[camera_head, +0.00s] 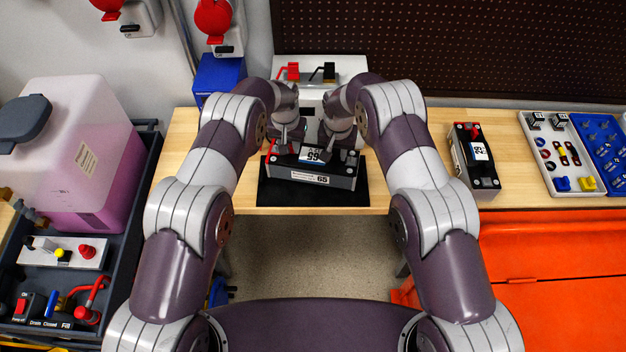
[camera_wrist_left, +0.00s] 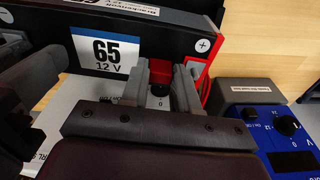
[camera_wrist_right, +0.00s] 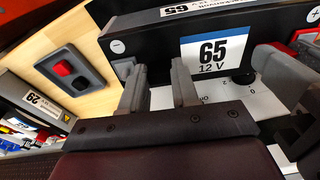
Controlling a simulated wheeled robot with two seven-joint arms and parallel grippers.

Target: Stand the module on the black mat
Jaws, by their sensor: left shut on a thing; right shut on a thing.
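The module (camera_head: 325,181) is a long dark block with a 65 label, level over the black mat (camera_head: 320,201). I cannot tell whether its underside touches the mat. My left gripper (camera_head: 284,147) is shut on the module near its left end, by the red terminal; the left wrist view shows the module's 65 label (camera_wrist_left: 102,52) close by. My right gripper (camera_head: 345,147) is shut on the module near its right end; the label also shows in the right wrist view (camera_wrist_right: 215,53). The fingers hide the exact grip points.
A white unit with red and black clamps (camera_head: 316,67) stands behind the module. A second module (camera_head: 472,160) stands at the right on the bench. Trays of small parts (camera_head: 560,155) lie further right. A pink-filled tank (camera_head: 75,160) stands at the left.

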